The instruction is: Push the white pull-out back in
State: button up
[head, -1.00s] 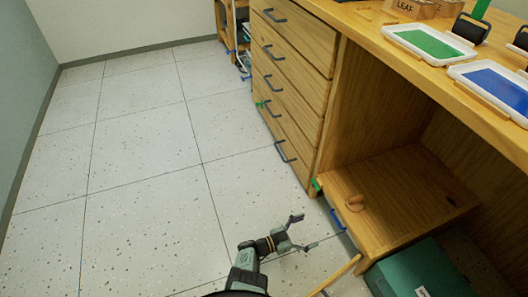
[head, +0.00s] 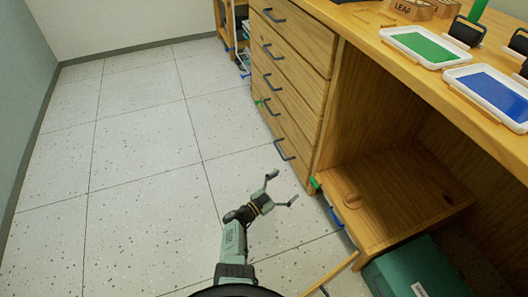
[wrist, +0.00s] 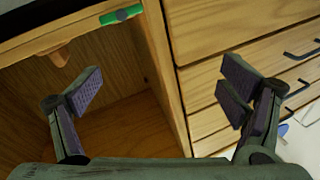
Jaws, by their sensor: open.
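A small pale white and blue piece (head: 244,62) shows low at the far wooden shelf unit in the head view, beyond the drawers. It may be the white pull-out; it is too small and partly hidden to tell how far it sticks out. My gripper (head: 283,187) is open and empty above the floor, in front of the near end of the drawer stack and well short of that piece. In the wrist view my gripper's (wrist: 160,88) two fingers are wide apart with nothing between them, facing the wooden cabinet edge.
A wooden drawer stack (head: 290,85) with dark handles stands right of the clear tiled floor (head: 140,150). An open wooden compartment (head: 400,195) with a green tab (head: 315,183) is near my gripper. A teal box (head: 425,275) sits below it. Paint trays (head: 420,45) lie on the counter.

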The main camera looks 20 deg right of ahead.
jog(key=w+a+r+t+y+p, duration=0.1)
jog(key=w+a+r+t, duration=0.3)
jog(key=w+r, duration=0.5)
notch_tip(320, 180, up, 2)
jog(key=shift+a+n+t, duration=0.3)
jog(key=shift+a+n, duration=0.1)
jog(key=shift+a, duration=0.45)
jog(key=shift+w, duration=0.1)
